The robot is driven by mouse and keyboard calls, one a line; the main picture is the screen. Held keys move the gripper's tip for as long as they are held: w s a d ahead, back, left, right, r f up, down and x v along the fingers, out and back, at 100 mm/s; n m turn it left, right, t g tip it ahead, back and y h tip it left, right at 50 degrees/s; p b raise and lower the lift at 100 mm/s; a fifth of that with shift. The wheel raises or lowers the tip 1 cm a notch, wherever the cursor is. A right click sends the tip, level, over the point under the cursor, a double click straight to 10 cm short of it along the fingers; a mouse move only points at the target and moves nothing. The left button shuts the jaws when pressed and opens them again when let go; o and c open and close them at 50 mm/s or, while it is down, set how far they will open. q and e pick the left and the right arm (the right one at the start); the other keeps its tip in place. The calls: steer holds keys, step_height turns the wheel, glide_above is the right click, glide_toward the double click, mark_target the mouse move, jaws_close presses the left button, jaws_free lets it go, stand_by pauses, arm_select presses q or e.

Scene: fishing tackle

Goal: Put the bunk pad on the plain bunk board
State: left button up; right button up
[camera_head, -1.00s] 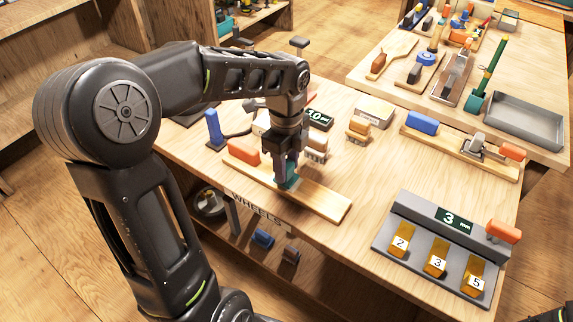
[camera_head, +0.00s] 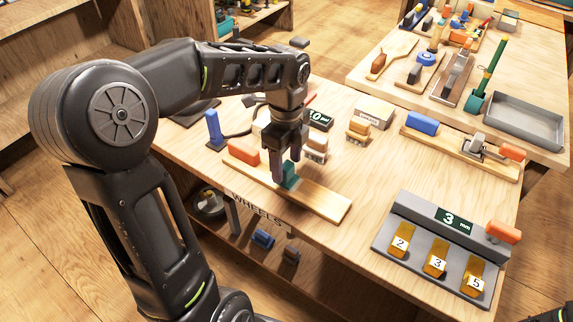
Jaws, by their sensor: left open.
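The bunk pad, a small teal block (camera_head: 290,178), rests on the long pale plain bunk board (camera_head: 322,201), near its middle. An orange block (camera_head: 244,152) sits at the board's left end. My left gripper (camera_head: 287,168) is open right at the pad, pointing down. Its fingers stand apart, one at the pad's left and one behind it. Part of the pad is hidden by the near finger.
Behind are a blue upright block (camera_head: 214,128), small labelled blocks and a pale box (camera_head: 374,112). At right, a board carries a blue block (camera_head: 422,123) and metal fitting. A grey stand (camera_head: 388,238) with numbered yellow pieces is front right. Bare tabletop lies between.

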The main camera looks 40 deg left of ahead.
mark_target(287, 165)
arm_select(q)
step_height(287, 165, up, 11)
steer(key=shift+f+p, duration=0.2)
steer(key=shift+p, duration=0.15)
stand_by(0.7)
